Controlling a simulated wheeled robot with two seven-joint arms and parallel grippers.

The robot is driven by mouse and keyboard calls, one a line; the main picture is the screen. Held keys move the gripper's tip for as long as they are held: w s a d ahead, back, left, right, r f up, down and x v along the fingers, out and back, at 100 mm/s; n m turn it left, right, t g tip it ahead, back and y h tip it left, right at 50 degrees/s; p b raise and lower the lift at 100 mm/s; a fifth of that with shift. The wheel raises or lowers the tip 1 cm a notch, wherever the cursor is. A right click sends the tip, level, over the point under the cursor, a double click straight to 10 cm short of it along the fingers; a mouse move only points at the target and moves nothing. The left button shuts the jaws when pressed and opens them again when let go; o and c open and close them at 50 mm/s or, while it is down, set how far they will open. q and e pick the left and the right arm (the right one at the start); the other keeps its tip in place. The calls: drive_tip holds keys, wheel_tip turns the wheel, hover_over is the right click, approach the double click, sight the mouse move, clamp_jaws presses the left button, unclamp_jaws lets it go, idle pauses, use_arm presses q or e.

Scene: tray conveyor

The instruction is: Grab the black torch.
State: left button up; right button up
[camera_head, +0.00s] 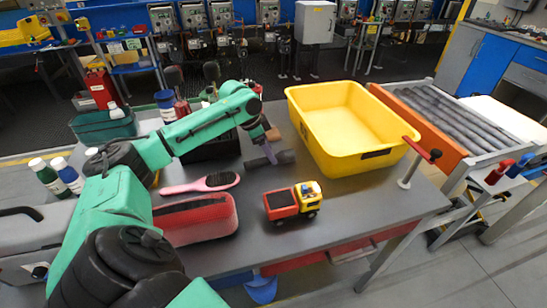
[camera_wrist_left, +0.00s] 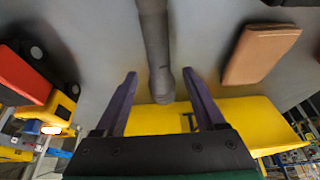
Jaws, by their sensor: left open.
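The black torch (camera_head: 284,157) lies on the grey table, left of the yellow bin, in the head view. In the left wrist view the fingers (camera_wrist_left: 160,74) stand apart on either side of the torch, with gaps to both. The left fingers partly cover the torch in the head view. My right gripper is not in view.
The yellow bin (camera_head: 296,101) stands close on the right, before a roller conveyor (camera_head: 465,120). A toy truck (camera_head: 293,203), a pink brush (camera_head: 200,185) and a red container (camera_head: 196,218) are nearer. A brown block (camera_wrist_left: 258,53) lies beside the torch.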

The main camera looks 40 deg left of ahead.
use_arm(q)
drive_tip(key=shift+x, duration=1.2)
drive_tip(key=shift+s, duration=0.1)
drive_tip(key=c, duration=1)
clamp_jaws()
drive_tip(key=shift+r, duration=0.1)
